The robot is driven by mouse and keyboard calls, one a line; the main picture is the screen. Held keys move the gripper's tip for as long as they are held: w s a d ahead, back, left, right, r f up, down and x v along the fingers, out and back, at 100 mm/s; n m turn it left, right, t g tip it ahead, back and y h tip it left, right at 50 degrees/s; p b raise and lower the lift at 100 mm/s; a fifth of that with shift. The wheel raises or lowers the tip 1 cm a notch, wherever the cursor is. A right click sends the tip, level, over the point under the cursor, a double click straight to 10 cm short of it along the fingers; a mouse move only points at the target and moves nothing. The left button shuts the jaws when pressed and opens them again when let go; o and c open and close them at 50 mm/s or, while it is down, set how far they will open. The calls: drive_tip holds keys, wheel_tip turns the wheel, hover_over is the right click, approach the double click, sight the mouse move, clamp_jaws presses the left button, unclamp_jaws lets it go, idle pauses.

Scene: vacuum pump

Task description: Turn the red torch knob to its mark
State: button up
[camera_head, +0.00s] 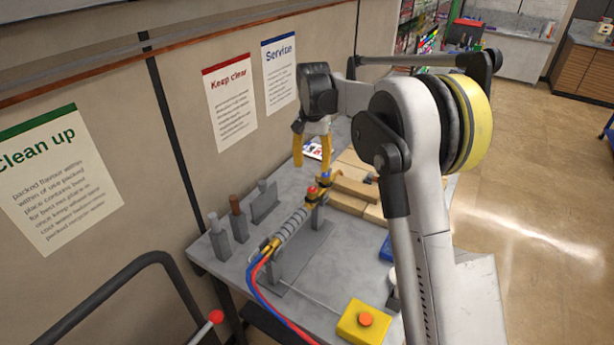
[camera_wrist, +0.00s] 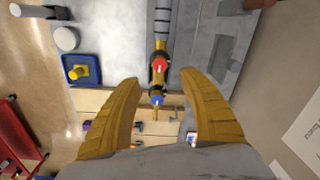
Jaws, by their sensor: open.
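The torch (camera_head: 292,228) lies along a grey stand on the bench, with a ribbed grey handle and brass fittings. Its red knob (camera_wrist: 159,65) shows near the top middle of the wrist view, and a blue knob (camera_wrist: 156,100) sits below it, nearer my palm. The red knob also appears small in the head view (camera_head: 312,190). My gripper (camera_head: 312,162) points down above the knob end of the torch, its two yellow fingers apart and empty. In the wrist view the fingers (camera_wrist: 160,82) stand on either side of the torch line, with clear space to both knobs. I cannot make out the mark.
Wooden boards (camera_head: 362,187) lie beyond the torch end. Upright rods in grey blocks (camera_head: 240,222) stand along the wall side. A blue tray (camera_wrist: 94,68) and a yellow box with a red button (camera_head: 362,322) are on the bench. Blue and red hoses (camera_head: 262,290) trail toward the front.

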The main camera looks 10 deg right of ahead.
sight(312, 191)
wheel_tip(312, 191, down, 11)
drive_tip(key=shift+s+r+b, duration=0.1)
drive_tip(key=shift+r+b, duration=0.05)
drive_tip(key=shift+b, duration=0.3)
clamp_jaws()
